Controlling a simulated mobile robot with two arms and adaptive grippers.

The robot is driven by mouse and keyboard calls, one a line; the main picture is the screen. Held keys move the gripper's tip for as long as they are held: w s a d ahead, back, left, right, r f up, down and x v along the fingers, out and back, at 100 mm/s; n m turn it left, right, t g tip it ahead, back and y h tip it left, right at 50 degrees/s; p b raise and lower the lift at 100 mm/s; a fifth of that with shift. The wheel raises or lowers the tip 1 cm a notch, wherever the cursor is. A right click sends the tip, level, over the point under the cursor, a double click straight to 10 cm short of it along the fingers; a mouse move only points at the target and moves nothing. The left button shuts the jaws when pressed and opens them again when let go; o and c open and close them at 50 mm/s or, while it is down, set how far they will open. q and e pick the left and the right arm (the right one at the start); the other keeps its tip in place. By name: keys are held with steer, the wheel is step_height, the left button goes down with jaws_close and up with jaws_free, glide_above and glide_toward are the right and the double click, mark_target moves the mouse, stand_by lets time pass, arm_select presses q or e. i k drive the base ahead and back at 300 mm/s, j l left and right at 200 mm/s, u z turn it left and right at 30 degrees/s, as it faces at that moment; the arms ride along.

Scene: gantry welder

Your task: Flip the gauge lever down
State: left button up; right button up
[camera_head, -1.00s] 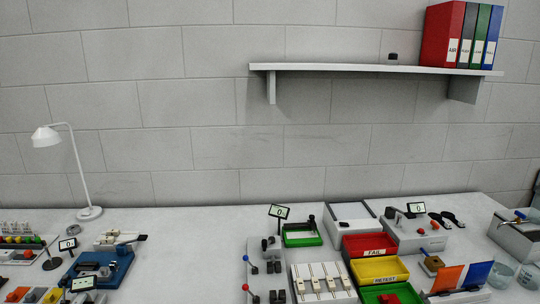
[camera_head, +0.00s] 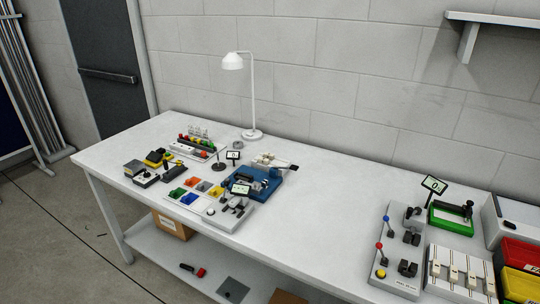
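I cannot tell for sure which part is the gauge lever. On the right of the bench, a grey panel (camera_head: 396,286) carries a blue-knobbed lever (camera_head: 386,219), a red-knobbed lever (camera_head: 379,246) and dark blocks. Beside it is a green-framed fixture (camera_head: 451,220) with a black upright part (camera_head: 468,209) and a tilted display (camera_head: 434,185). Mid-bench, a blue fixture (camera_head: 264,187) holds dark and metal parts. In front of it is a small grey device (camera_head: 232,211) with a display (camera_head: 240,189). Neither gripper shows.
The white bench (camera_head: 320,215) has a wide clear stretch between the blue fixture and the grey panel. A lamp (camera_head: 252,100) stands at the back. Coloured trays (camera_head: 191,198) and a bulb rack (camera_head: 194,149) lie left. Red (camera_head: 520,256) and yellow bins are at right.

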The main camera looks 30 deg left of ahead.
mark_target(227, 183)
steer(key=u, duration=1.25)
steer(key=i+j, duration=0.1)
steer(key=i, duration=0.65)
